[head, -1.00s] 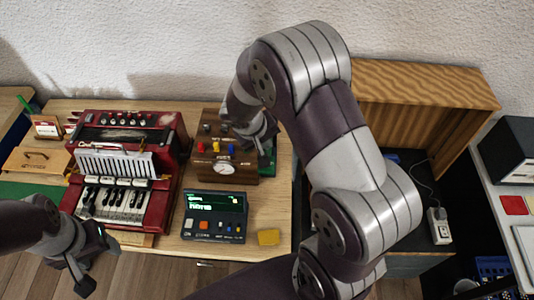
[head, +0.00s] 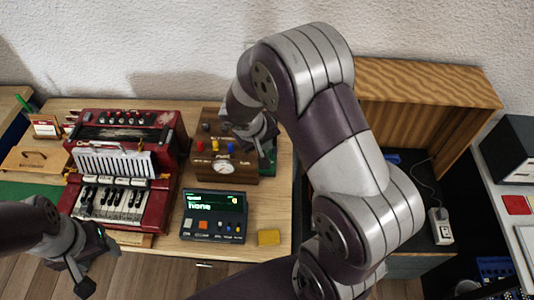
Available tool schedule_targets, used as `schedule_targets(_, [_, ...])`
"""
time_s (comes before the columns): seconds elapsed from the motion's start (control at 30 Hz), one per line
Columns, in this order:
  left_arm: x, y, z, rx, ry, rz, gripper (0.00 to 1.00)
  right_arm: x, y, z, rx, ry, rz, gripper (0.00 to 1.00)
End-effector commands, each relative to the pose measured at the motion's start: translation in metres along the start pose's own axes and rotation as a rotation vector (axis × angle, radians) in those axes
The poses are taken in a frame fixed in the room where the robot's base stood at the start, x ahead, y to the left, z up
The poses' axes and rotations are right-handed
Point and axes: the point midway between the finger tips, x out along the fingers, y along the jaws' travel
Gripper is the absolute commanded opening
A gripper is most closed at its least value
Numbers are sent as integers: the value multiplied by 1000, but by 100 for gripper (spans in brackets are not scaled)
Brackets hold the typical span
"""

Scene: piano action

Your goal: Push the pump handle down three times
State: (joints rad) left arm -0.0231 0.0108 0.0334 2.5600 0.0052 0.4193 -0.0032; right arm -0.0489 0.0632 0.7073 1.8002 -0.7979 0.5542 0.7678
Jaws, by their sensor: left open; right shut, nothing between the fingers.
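No part that I can clearly make out as a pump handle shows in the head view. A brown wooden box (head: 222,172) with a round white gauge (head: 224,167) and red, yellow and blue parts on top stands mid-table. My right gripper (head: 266,152) is shut and empty, at the right side of this box, over a small green thing (head: 268,168) that it partly hides. I cannot tell whether it touches anything. My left gripper (head: 98,268) is open and empty, in front of the table's front edge, at the lower left.
A red accordion-like instrument (head: 160,195) stands left of the box. A wooden open case (head: 430,90) stands at the right. My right arm covers the area right of the table.

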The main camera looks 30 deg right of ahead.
Motion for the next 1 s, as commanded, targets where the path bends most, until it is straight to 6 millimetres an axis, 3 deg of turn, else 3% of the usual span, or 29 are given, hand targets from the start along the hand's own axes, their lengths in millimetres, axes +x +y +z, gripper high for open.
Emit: schedule_targets(1.0, [10, 0, 1, 0, 0, 0, 60, 6, -4, 5, -1, -1, 0, 0])
